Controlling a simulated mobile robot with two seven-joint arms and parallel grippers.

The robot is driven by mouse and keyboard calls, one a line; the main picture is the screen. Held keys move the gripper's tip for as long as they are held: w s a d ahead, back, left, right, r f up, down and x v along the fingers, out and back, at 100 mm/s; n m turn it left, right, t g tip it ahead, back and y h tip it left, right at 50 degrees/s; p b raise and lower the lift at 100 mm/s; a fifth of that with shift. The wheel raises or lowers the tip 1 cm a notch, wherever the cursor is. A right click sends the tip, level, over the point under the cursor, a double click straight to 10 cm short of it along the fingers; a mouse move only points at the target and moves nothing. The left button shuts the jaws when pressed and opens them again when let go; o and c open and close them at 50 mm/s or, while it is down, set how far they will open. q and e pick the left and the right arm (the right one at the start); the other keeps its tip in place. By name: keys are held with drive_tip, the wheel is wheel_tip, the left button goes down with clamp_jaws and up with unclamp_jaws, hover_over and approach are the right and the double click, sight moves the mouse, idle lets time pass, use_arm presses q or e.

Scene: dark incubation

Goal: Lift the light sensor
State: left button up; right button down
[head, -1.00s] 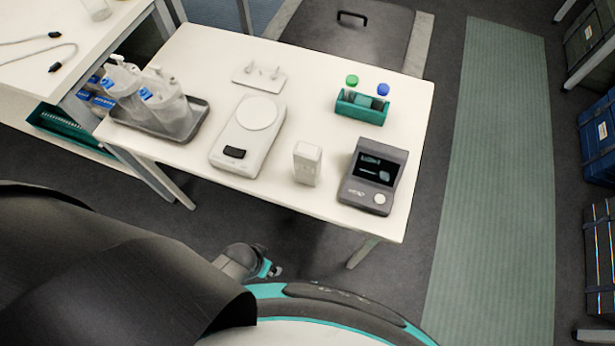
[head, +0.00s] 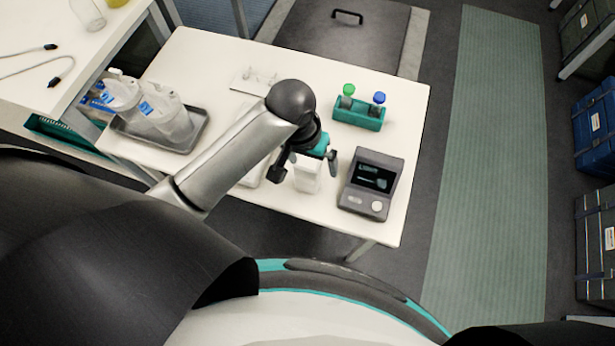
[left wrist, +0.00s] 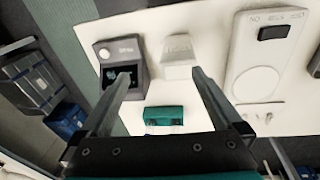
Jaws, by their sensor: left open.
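The light sensor appears to be the small upright white box (head: 307,182) near the front of the white table; it also shows in the left wrist view (left wrist: 178,52), where its lettering is too small to read. My left gripper (head: 306,166) is open above the box and hides its upper part in the head view. In the left wrist view the two fingers (left wrist: 161,74) are spread wide with nothing between their tips; the box lies beyond them, toward the right finger. I see no contact. My right gripper is not in view.
A dark device with a screen (head: 373,183) stands close right of the box. A teal rack (head: 358,118) with green- and blue-capped vials is behind. A tray (head: 155,142) holds bottles.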

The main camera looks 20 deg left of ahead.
sight(307, 173)
use_arm(q)
drive_tip(key=shift+n+g+y, duration=0.4)
drive_tip(key=shift+g+y, duration=0.1)
drive_tip(key=shift+y, duration=0.2)
drive_tip(key=w+r, duration=0.1)
drive_tip(key=a+r, duration=0.1)
drive_tip(key=w+r, duration=0.1)
drive_tip(key=shift+w+a, duration=0.25)
drive_tip(key=shift+w, duration=0.1)
wheel_tip(307, 173, down, 15)
drive_tip(key=b, duration=0.3)
drive_tip(key=shift+a, duration=0.15)
drive_tip(key=shift+c, duration=0.4)
clamp_jaws()
